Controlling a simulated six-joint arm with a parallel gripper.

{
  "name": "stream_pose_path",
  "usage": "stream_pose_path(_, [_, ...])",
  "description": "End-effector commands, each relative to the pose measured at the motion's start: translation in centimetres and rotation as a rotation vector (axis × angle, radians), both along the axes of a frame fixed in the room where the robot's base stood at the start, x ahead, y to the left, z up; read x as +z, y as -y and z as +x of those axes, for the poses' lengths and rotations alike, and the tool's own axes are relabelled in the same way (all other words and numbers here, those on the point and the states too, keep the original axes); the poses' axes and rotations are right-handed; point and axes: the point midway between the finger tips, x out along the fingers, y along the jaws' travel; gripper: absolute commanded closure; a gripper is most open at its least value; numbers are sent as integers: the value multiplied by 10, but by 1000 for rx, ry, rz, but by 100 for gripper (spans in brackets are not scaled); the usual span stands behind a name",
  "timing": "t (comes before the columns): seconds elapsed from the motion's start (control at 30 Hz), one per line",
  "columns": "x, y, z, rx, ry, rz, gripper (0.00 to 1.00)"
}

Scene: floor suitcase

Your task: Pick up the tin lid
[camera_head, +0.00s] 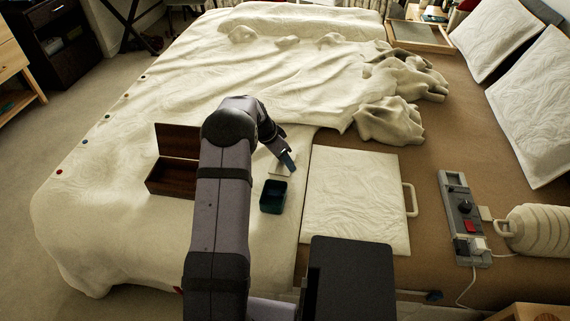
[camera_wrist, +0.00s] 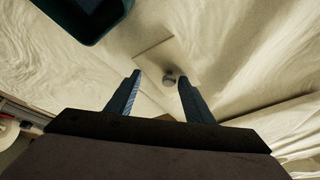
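The tin lid (camera_wrist: 153,58) is a thin, pale square plate with a small round grey knob (camera_wrist: 169,79). It lies on the cream bedspread, partly hidden by my gripper in the head view (camera_head: 278,168). My gripper (camera_wrist: 160,78) is open, with its two blue fingers spread either side of the knob in the wrist view. I cannot tell whether they touch it. In the head view my gripper (camera_head: 288,161) points down over the lid. The dark teal tin (camera_head: 272,198) stands open just in front of the lid, and its corner shows at the top left of the wrist view (camera_wrist: 92,18).
An open brown wooden box (camera_head: 172,178) is on the left, its lid raised. A white quilted board (camera_head: 350,205) with a handle lies close on the right. A power strip (camera_head: 463,220) and a ribbed white bottle (camera_head: 537,228) are farther right. Rumpled cloth (camera_head: 390,120) lies behind.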

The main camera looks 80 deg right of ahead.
Motion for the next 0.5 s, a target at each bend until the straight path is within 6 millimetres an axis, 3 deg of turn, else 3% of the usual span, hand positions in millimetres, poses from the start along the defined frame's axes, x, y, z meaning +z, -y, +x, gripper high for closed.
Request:
stream_pose_path(0.03, [-3,-2,0,0,1,5,69])
stream_pose_path(0.17, [-4,-2,0,-1,1,6,100])
stream_pose_path(0.5, [-6,-5,-1,-4,-1,15,100])
